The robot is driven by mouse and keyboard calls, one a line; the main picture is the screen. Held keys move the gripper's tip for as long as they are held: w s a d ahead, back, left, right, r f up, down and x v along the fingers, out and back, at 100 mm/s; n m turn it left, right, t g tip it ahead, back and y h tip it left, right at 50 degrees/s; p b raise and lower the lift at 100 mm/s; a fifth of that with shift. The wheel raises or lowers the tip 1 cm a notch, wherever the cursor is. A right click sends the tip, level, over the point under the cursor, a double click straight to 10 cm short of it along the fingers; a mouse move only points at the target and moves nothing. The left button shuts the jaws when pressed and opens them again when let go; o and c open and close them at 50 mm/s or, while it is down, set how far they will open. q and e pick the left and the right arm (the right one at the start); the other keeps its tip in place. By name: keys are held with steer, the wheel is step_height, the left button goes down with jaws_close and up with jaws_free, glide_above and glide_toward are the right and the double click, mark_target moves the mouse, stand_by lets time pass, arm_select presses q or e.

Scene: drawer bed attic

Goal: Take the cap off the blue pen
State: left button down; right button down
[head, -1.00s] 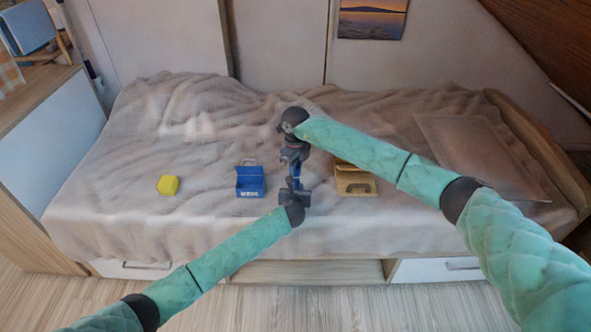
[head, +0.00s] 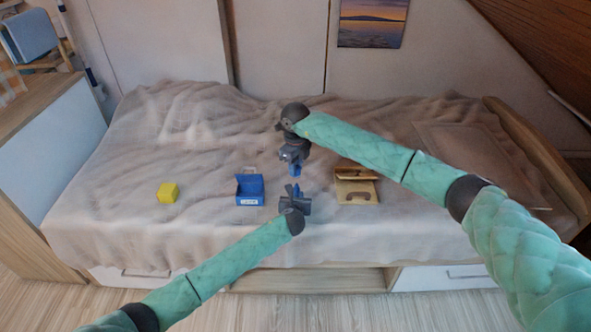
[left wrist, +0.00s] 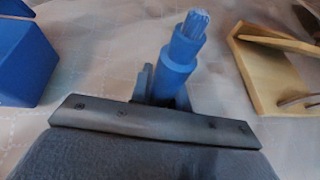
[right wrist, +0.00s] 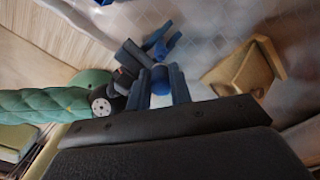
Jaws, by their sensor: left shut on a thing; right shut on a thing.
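My left gripper (head: 294,200) is shut on the blue pen body (head: 297,188), which stands up out of the jaws. In the left wrist view the pen body (left wrist: 178,68) has a stepped shape with a narrower, ribbed, lighter blue end. My right gripper (head: 294,160) is above it, shut on a blue piece, the cap (head: 295,172), which points down. In the right wrist view the cap's rounded end (right wrist: 160,78) shows between the fingers. A small gap separates the cap from the pen body. The gripped parts are hidden by the fingers.
The cover between cube and blue box is clear.

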arm_select(q)
steer(key=c, duration=1.3)
jaws_free()
steer(key=shift+o, duration=0.2)
steer(key=v, duration=1.2)
